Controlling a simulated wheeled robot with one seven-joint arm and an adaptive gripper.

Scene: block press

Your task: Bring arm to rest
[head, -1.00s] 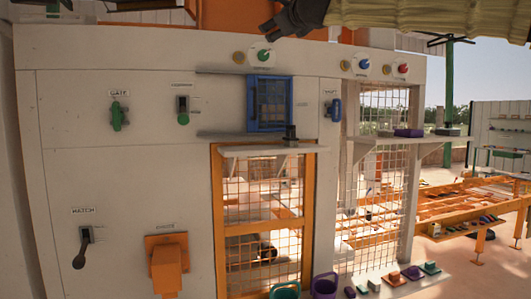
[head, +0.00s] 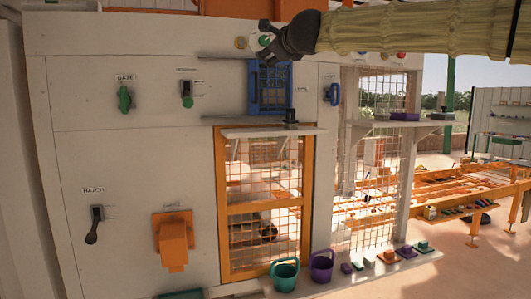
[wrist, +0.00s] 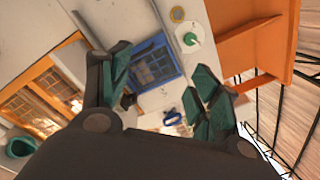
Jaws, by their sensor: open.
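My gripper (head: 268,41) is at the top of the head view, reaching in from the right on my sleeved arm (head: 420,27). It is in front of the upper part of the white panel (head: 100,160), by the green button (head: 264,40). In the wrist view my gripper (wrist: 165,85) has its green-padded fingers spread apart with nothing between them. The blue-framed window (wrist: 154,62) shows beyond the fingers, and the green button (wrist: 191,39) is above it. Whether the gripper touches the panel cannot be told.
The panel carries a gate lever (head: 124,99), a hatch lever (head: 95,225) and an orange box (head: 174,242). An orange mesh door (head: 222,200) stands mid-panel. A narrow shelf (head: 425,123) juts out at right.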

